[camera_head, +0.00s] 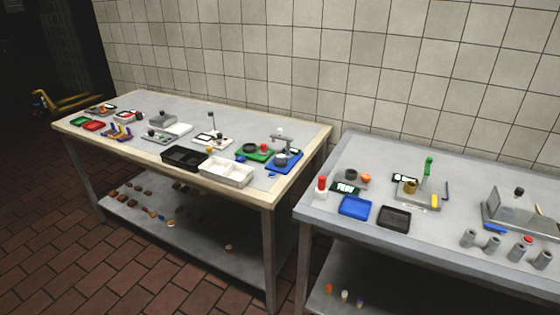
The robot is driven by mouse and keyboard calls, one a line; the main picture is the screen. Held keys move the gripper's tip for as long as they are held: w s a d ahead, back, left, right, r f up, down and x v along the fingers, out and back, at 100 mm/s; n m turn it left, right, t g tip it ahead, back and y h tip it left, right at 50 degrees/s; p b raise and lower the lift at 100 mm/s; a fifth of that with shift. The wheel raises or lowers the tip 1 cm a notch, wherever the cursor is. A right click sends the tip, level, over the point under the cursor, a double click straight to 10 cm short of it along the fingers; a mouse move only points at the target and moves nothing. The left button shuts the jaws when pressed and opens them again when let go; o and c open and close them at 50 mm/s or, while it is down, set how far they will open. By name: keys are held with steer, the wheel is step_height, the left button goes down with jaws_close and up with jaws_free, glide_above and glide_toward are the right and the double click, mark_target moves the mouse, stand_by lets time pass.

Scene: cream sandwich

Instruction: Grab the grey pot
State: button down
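A small dark grey round pot-like thing (281,161) sits on a blue board (272,170) near the right end of the left table. Another dark grey round thing (250,148) lies on the green board (262,157) just to its left. Several grey cylinders (492,244) stand on the right table near its front. The view is too small to tell which of these is the grey pot. My gripper is not in view.
Black (185,158) and white (226,172) trays line the left table's front edge. Blue (354,206) and black (394,217) trays lie on the right table (325,210). A narrow gap separates the tables. The brick floor at front left is clear.

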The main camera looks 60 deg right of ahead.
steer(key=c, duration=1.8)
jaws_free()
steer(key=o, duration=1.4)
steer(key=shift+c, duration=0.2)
